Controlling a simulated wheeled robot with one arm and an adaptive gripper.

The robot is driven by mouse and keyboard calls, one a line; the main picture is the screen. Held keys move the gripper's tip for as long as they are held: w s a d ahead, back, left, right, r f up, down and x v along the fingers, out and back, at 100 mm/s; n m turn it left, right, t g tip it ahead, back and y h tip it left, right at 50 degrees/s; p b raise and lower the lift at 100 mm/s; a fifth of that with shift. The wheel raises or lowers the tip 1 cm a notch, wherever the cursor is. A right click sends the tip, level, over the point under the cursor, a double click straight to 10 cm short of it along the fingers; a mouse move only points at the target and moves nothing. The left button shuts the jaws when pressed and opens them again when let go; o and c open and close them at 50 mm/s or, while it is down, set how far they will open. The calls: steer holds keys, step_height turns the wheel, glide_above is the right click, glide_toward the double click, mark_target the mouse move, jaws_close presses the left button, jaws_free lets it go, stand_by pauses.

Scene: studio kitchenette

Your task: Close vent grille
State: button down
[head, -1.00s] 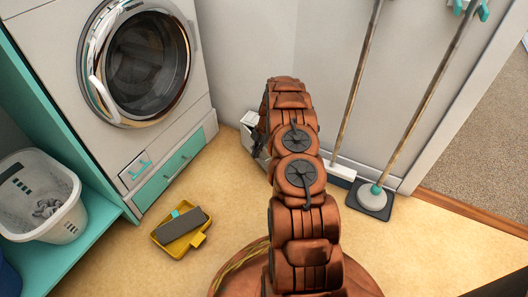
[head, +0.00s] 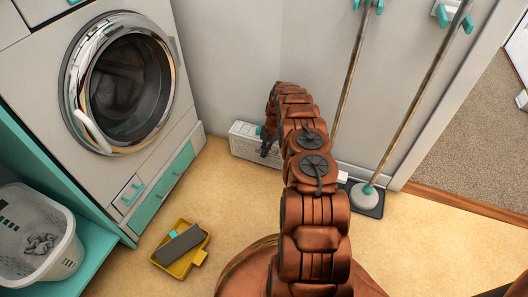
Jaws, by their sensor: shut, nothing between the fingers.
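The vent grille (head: 243,140) is a low white box-like unit at the foot of the back wall, just right of the washing machine. Its left part shows; my arm hides its right part. I cannot tell from this view how far its flap stands open. My gripper (head: 266,152) is dark and small at the far end of my copper-coloured arm. It is shut and empty, in front of the vent grille's face. I cannot tell whether it touches the grille.
The washing machine (head: 125,85) stands at left. A yellow dustpan (head: 198,258) with a grey brush (head: 180,243) lies on the floor. A laundry basket (head: 35,245) is at far left. A mop (head: 368,192) leans at right. The floor between is clear.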

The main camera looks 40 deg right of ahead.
steer(key=shift+s+d, duration=0.15)
steer(key=shift+d, duration=0.55)
steer(key=shift+r, duration=0.1)
steer(key=s+a+p, duration=0.2)
steer(key=a+p, duration=0.1)
steer(key=a, duration=0.2)
steer(key=w+p+v, duration=0.1)
steer(key=p+v, duration=0.1)
steer(key=v, duration=0.8)
steer(key=shift+r+p, duration=0.3)
steer(key=shift+r, duration=0.05)
steer(key=shift+w+a+r, duration=0.15)
steer(key=shift+a, duration=0.05)
